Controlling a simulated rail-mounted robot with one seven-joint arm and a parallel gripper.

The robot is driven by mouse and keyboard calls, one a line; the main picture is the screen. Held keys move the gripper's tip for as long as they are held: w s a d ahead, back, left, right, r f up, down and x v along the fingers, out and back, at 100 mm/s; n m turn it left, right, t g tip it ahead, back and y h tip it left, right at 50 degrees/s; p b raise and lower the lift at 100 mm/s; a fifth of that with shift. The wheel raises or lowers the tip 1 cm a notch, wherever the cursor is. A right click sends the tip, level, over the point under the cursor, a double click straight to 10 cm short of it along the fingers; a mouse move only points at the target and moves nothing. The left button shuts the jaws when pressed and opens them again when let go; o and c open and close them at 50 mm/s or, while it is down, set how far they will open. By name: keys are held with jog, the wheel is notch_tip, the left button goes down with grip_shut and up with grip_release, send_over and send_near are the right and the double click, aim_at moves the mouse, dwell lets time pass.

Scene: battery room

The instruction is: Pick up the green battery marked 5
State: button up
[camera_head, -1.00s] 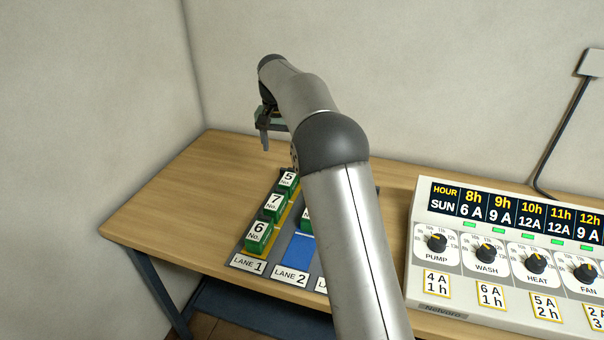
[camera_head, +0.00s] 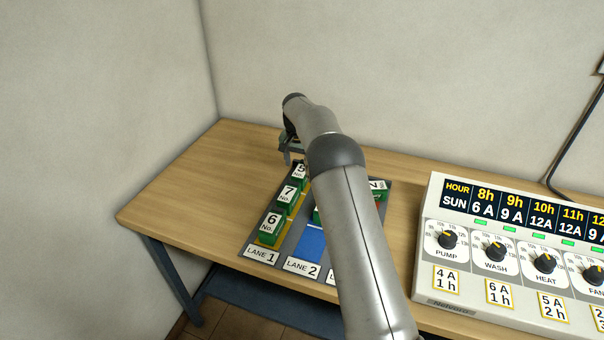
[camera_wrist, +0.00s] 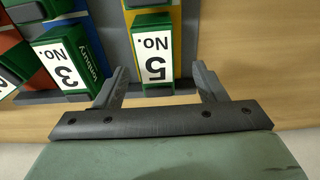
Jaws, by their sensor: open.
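The green battery marked 5 (camera_wrist: 152,57) has a white label and lies at the far end of the yellow lane. In the head view it shows as the farthest battery (camera_head: 299,172) in lane 1, behind batteries 7 and 6. My gripper (camera_wrist: 165,82) is open in the wrist view, with one finger on each side of the near end of battery 5. It is empty, and I cannot tell how high the fingers are above the battery. In the head view my gripper (camera_head: 287,157) is at the far end of lane 1, partly hidden by my arm.
Battery 7 (camera_head: 289,196) and battery 6 (camera_head: 272,226) stand in lane 1. Battery 3 (camera_wrist: 68,62) is in the blue lane beside battery 5. A control panel (camera_head: 440,291) stands at the right. The wooden table (camera_head: 190,189) is clear at the left.

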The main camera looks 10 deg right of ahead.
jog(key=shift+w+d+f+p, duration=0.15)
jog(key=shift+f+p, duration=0.4)
jog(key=shift+f, duration=0.8)
jog(key=shift+d+f+p, duration=0.25)
jog(key=shift+f+p, duration=0.25)
jog(key=shift+f, duration=0.85)
jog(key=c, duration=1.1)
jog(key=shift+r, duration=0.1)
grip_shut()
